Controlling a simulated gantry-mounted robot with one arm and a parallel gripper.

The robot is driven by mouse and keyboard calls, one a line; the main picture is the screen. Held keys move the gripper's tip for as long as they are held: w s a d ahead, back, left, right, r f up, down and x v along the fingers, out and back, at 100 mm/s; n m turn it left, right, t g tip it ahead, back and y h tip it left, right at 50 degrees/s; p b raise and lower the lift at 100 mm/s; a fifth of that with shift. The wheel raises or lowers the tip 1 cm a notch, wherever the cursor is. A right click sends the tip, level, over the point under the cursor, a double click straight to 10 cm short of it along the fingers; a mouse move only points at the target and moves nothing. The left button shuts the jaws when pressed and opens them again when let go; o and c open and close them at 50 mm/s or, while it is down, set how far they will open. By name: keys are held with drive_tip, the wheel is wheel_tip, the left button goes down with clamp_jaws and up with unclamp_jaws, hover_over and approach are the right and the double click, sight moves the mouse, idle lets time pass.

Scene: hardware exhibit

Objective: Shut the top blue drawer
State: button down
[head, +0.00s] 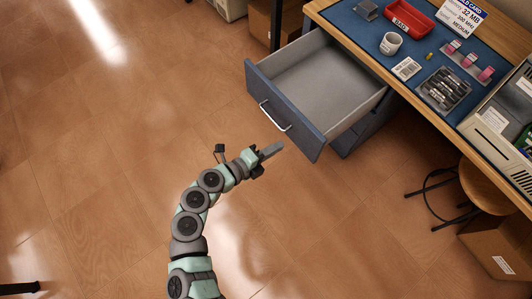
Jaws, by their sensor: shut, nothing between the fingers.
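The top blue drawer (285,113) is pulled well out from the desk in the head view. Its grey inside looks empty, and a silver bar handle (275,116) sits on its blue front. My gripper (273,150) is shut and empty. In the picture it is just below and left of the drawer front's lower right part, near the handle. A small gap shows between the fingertips and the drawer front. The lower drawers (365,130) are partly hidden under the open one.
The wooden desk (410,80) with a blue mat stands at upper right, holding a red tray (408,18), a white mug (391,43) and small parts. A round stool (490,190) and a cardboard box (500,255) stand at right. The floor left of the drawer is clear.

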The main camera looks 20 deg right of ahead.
sight(301, 133)
drive_tip(key=x, duration=0.2)
drive_tip(key=b+x, duration=0.1)
drive_tip(key=x, duration=0.3)
drive_tip(key=shift+s+d+r, duration=0.1)
drive_tip(key=shift+d+r, duration=0.05)
drive_tip(key=shift+r, duration=0.1)
drive_tip(key=shift+d, duration=0.55)
drive_tip(key=shift+w+r, duration=0.1)
drive_tip(key=shift+w, duration=0.1)
